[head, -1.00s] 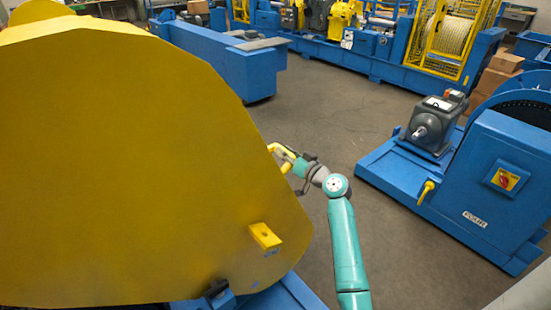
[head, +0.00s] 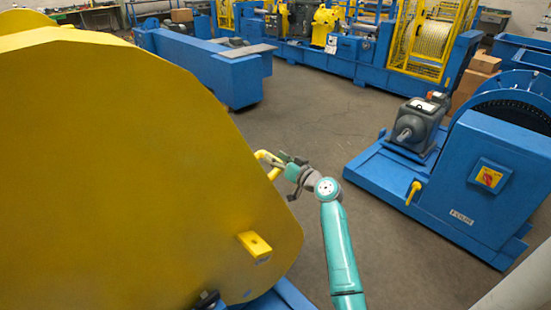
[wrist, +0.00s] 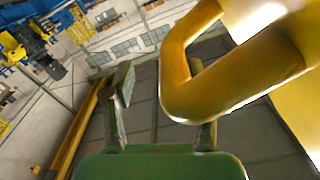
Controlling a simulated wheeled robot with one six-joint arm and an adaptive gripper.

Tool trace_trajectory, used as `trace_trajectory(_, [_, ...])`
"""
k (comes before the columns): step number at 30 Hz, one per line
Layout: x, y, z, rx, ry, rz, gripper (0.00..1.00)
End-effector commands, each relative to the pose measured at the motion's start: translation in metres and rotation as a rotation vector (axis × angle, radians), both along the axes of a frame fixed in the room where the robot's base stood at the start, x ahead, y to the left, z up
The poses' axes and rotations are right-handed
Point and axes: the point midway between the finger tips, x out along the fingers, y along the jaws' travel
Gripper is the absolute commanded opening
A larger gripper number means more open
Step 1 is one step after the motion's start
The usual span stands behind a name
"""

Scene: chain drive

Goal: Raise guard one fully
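A large yellow guard (head: 120,170) fills the left of the head view; I see no number on it. Its yellow bar handle (head: 264,156) stands off the right edge. The handle (wrist: 235,80) looms close at the upper right of the wrist view. My gripper (head: 281,160) is at the handle in the head view. In the wrist view its two fingers (wrist: 163,110) stand apart, open. The handle passes in front of the right finger and hides part of it; I cannot tell whether they touch.
A yellow block (head: 254,244) juts from the guard's lower face. At right stands a blue machine (head: 480,190) with a grey motor (head: 415,125), a yellow lever and a red-yellow switch. Blue machines (head: 350,55) line the back. The grey floor (head: 330,130) between is clear.

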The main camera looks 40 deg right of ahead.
Motion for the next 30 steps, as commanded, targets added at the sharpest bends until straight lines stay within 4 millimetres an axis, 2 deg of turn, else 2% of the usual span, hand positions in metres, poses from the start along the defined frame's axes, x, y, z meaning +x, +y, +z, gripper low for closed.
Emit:
trace_trajectory(16, [-0.097, -0.002, -0.002, 0.0, 0.003, -0.006, 0.54])
trace_trajectory(22, [-0.113, -0.002, -0.002, 0.001, 0.003, -0.004, 0.54])
trace_trajectory(30, [-0.116, -0.001, -0.001, 0.0, 0.003, -0.002, 0.54])
